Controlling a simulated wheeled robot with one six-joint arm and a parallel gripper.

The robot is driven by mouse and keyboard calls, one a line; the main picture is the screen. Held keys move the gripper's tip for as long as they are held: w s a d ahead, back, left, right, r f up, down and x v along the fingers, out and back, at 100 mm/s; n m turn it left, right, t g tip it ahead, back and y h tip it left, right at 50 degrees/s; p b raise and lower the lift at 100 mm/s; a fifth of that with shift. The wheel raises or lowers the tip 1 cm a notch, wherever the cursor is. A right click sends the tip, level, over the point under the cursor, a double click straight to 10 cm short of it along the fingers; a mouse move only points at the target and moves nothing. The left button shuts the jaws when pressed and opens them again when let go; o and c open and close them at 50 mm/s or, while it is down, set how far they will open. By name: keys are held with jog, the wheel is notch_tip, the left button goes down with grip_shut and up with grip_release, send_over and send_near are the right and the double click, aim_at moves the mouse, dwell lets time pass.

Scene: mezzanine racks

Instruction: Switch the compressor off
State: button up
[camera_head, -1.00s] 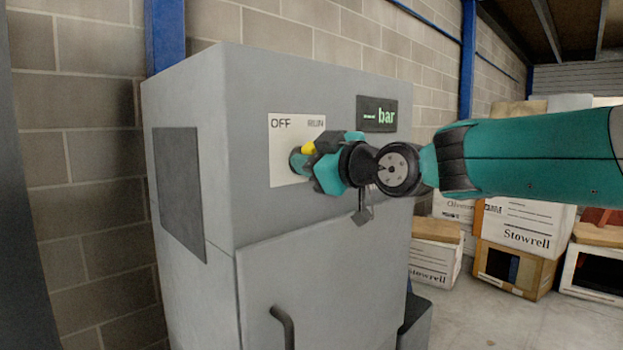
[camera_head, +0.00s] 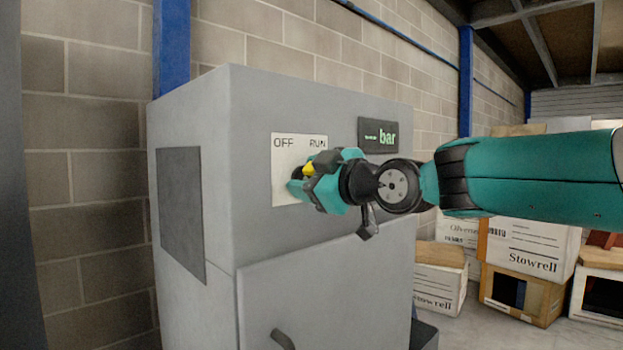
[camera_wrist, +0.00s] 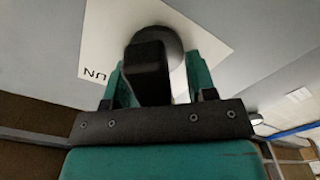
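The compressor (camera_head: 330,265) is a tall grey cabinet in the head view. Its white switch plate (camera_head: 283,165) carries OFF at left and RUN at right. My gripper (camera_head: 300,185) is at the plate, and in the head view its teal fingers hide most of the knob. In the wrist view, the black knob (camera_wrist: 152,70) with its round base stands between my two fingers (camera_wrist: 158,80). A gap shows between the knob and the right finger; the left finger is close to it, contact unclear. I cannot tell which label the knob points to.
A dark display (camera_head: 378,135) reading "bar" is right of the plate. A door handle (camera_head: 283,339) juts out below. Stowrell boxes (camera_head: 530,250) stand at the right on the floor. A block wall (camera_head: 85,190) runs behind the cabinet.

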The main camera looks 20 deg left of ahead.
jog(key=shift+w+d, duration=0.1)
jog(key=shift+d, duration=0.3)
jog(key=b+v, duration=0.3)
jog(key=v, duration=1.3)
jog(key=shift+s+d, duration=0.3)
jog(key=shift+f, duration=0.1)
